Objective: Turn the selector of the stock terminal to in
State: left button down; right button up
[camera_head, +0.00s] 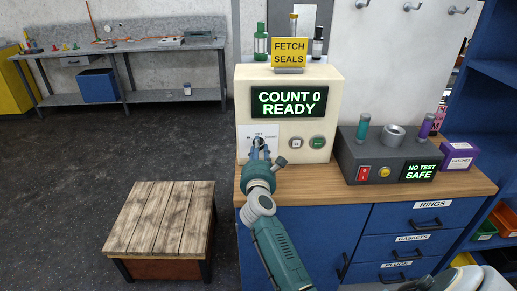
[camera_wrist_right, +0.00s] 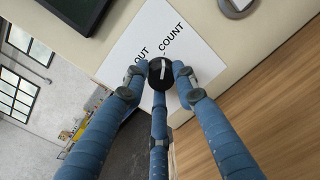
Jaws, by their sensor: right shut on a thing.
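The stock terminal (camera_head: 325,85) is a cream box on the wooden counter, with a lit screen reading COUNT 0 READY. Its white selector plate carries the words OUT and COUNT, with a third, smaller label at its left in the head view. The selector knob (camera_wrist_right: 160,73) is black and round with a white mark; I cannot tell for certain which label the mark points to. My right gripper (camera_head: 260,152) is at the plate, its three blue fingers closed around the knob. It also shows in the right wrist view (camera_wrist_right: 160,80). My left gripper is out of view.
Two round buttons (camera_head: 317,142) sit right of the selector plate. A FETCH SEALS sign (camera_head: 289,52) and small bottles stand on top. A dark test box (camera_head: 390,155) stands at the right on the counter. A wooden-topped stool (camera_head: 165,215) stands on the floor at left.

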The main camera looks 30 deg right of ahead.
jog(key=shift+w+r+n+t+y+p, duration=0.1)
jog(key=shift+n+t+y+p, duration=0.15)
jog(key=shift+n+p, duration=4.15)
jog(key=shift+r+n+t+y+p, duration=0.25)
jog(key=shift+n+p, duration=0.8)
jog(key=shift+n, duration=6.65)
jog(key=shift+a+f, duration=0.1)
jog(key=shift+f, duration=0.15)
jog(key=shift+n, duration=0.3)
jog(key=o, duration=1.2)
jog(key=shift+a, duration=0.1)
jog(key=shift+c, duration=0.2)
jog(key=v, duration=0.7)
jog(key=shift+a, duration=0.25)
